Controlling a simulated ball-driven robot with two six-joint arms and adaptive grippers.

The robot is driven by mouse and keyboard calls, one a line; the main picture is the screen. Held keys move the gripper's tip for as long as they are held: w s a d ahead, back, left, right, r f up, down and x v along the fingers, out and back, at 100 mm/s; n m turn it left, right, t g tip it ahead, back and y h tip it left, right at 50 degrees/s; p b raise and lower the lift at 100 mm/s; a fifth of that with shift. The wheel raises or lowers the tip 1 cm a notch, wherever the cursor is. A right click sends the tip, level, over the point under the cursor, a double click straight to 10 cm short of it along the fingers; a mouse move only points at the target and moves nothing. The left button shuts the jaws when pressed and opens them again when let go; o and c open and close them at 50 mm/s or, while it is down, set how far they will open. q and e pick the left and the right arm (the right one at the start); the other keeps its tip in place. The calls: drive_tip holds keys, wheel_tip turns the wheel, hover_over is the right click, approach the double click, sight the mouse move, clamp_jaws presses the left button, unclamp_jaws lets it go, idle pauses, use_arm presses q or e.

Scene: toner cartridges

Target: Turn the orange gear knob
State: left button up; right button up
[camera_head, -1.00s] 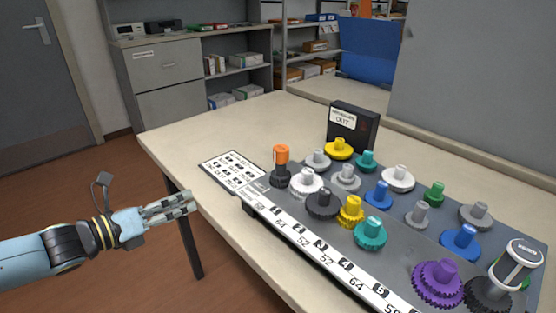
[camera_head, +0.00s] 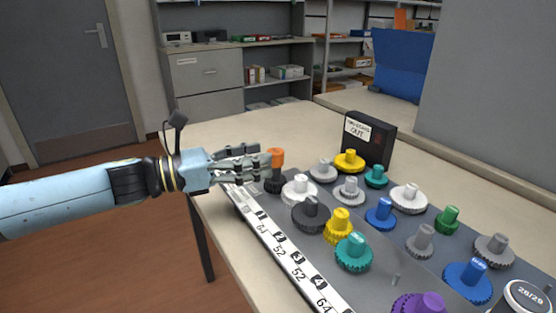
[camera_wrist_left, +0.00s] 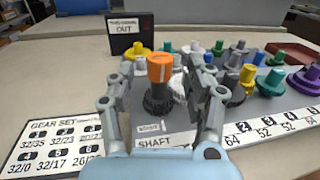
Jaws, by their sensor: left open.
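My right gripper is not in view.
Several white, grey, yellow (camera_head: 340,226), teal (camera_head: 353,252), blue and green gears stand on the board close to the knob. A black box (camera_head: 368,140) marked OUT stands behind. A printed card (camera_wrist_left: 58,143) lies beside the board.

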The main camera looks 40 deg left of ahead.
sight(277, 150)
use_arm(q)
drive_tip(key=x, duration=0.3)
drive_tip(key=shift+w+d+r, duration=0.1)
drive_tip(key=shift+w, duration=0.2)
drive_tip(key=shift+w+d+p, duration=0.3)
drive_tip(key=shift+w+d, duration=0.05)
drive_tip(key=shift+w, duration=0.1)
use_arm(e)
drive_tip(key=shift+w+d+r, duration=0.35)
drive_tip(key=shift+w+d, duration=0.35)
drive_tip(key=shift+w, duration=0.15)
use_arm(q)
drive_tip(key=c, duration=0.8)
drive_tip(key=shift+c, duration=1.3)
clamp_jaws()
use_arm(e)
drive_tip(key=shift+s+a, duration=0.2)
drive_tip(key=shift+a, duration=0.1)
